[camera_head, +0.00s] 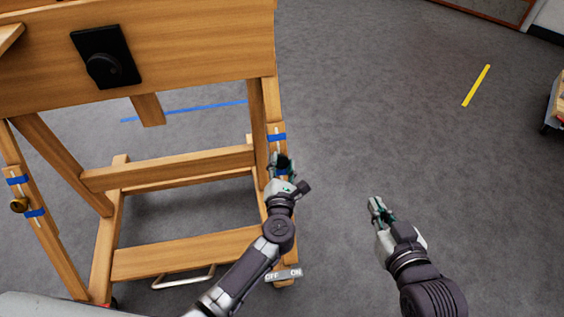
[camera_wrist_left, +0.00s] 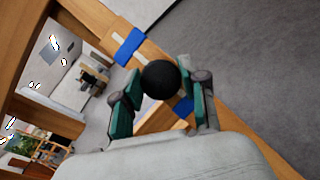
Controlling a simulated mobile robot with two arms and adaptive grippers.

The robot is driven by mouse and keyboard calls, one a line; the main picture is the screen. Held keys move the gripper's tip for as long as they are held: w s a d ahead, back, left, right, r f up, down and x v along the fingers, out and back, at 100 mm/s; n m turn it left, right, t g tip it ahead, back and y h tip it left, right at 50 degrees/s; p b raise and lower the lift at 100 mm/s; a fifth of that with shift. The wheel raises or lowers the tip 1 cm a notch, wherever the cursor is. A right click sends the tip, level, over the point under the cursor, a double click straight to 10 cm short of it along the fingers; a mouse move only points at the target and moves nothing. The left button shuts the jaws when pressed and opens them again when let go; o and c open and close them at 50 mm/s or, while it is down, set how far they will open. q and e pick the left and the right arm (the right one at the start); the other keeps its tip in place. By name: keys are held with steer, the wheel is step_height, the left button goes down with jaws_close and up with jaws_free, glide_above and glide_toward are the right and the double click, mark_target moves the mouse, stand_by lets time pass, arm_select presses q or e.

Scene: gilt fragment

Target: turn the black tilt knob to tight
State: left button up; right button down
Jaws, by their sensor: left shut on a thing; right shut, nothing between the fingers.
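The black tilt knob (camera_wrist_left: 160,79) is a round black ball on the easel's right upright, between two blue tape marks. In the left wrist view it sits between the green-padded fingers of my left gripper (camera_wrist_left: 160,98). My left gripper (camera_head: 283,166) is shut on the knob beside the upright; in the head view the fingers mostly hide the knob. My right gripper (camera_head: 377,206) is shut and empty over the floor to the right of the easel.
The wooden easel (camera_head: 180,250) fills the left side, with a black plate and dial (camera_head: 105,57) on its upper board.

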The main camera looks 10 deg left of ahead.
arm_select(q)
steer(key=shift+f, duration=0.1)
steer(key=o, duration=1.1)
steer(key=shift+s, duration=0.1)
steer(key=s, duration=0.8)
steer(key=s+d+r, duration=0.1)
steer(key=s, duration=0.2)
steer(key=shift+s, duration=0.4)
steer(key=shift+o, duration=0.2)
